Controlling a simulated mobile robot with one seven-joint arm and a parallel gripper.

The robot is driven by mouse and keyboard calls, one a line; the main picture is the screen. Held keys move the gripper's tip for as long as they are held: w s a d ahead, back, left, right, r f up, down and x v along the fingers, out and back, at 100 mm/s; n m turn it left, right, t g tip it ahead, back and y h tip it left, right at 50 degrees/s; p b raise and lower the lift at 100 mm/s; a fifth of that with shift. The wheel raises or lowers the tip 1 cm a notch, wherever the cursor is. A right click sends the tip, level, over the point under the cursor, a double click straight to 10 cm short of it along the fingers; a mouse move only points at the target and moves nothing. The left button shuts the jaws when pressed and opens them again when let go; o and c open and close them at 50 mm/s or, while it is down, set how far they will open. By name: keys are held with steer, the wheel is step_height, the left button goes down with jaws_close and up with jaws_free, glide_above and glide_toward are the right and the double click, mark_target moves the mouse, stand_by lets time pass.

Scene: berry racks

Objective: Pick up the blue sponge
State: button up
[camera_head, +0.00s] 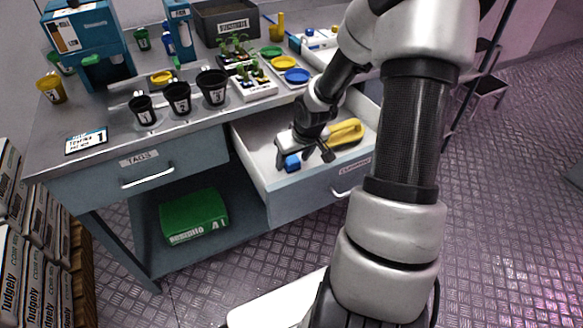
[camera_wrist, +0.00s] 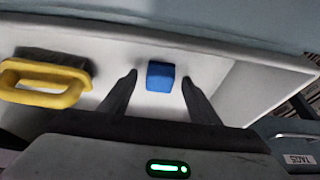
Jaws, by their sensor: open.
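The blue sponge (camera_head: 292,162) lies in the open drawer, near its left side in the head view. In the wrist view the blue sponge (camera_wrist: 160,76) is a small block on the white drawer floor, just beyond and between my two fingertips. My gripper (camera_head: 306,158) reaches down into the drawer, above the sponge. In the wrist view my gripper (camera_wrist: 159,78) is open, with a finger on each side of the sponge and a gap on both sides. Nothing is held.
The drawer walls (camera_head: 250,170) surround the gripper. Black pots (camera_head: 178,97) stand on the bench above.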

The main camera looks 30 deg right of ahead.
mark_target(293, 161)
steer(key=shift+w+f, duration=0.15)
steer(key=shift+f, duration=0.3)
steer(key=shift+r, duration=0.1)
steer(key=c, duration=1.2)
step_height(293, 161, up, 10)
steer(key=p, duration=0.4)
